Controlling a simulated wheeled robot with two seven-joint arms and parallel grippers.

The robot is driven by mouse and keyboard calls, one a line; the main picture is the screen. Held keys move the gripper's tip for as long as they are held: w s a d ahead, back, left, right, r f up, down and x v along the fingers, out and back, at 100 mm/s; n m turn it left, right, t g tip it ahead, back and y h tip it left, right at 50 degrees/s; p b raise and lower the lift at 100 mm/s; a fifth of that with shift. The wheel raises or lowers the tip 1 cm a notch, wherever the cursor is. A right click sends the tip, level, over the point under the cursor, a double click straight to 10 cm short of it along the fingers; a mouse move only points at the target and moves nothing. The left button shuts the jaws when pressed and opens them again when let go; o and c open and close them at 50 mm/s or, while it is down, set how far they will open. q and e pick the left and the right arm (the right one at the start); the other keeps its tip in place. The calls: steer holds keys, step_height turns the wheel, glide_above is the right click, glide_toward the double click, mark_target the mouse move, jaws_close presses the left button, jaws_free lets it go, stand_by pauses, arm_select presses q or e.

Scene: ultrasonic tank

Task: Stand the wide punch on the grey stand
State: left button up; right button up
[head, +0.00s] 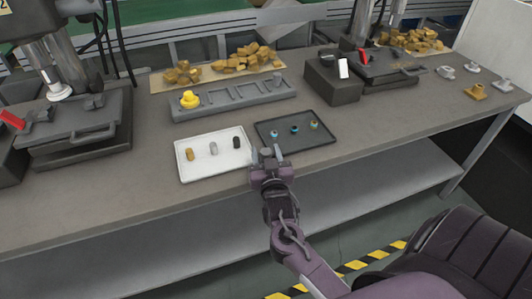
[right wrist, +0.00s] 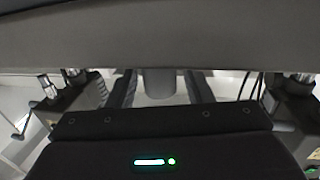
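The dark tray (head: 330,137) holds three small pieces with coloured tops: a teal one (head: 274,134), a blue one (head: 295,129) and a green one (head: 314,125). The white tray (head: 215,173) to its left holds a brass (head: 190,154), a silver (head: 213,148) and a black cylinder (head: 236,142). I cannot tell which piece is the wide punch. A long grey stand (head: 232,101) with recesses lies behind the trays. My right gripper (head: 266,155) is at the near edge of the trays, fingers apart. In the right wrist view a grey block (right wrist: 158,87) shows between the fingers, with gaps beside it.
Brown pieces (head: 243,59) lie behind. A press (head: 75,125) stands left; a dark box (head: 333,80) stands right. The bench front (head: 100,215) is clear.

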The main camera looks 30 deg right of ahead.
steer(key=shift+r, duration=0.2)
steer(key=b+v, duration=0.1)
steer(key=v, duration=1.1)
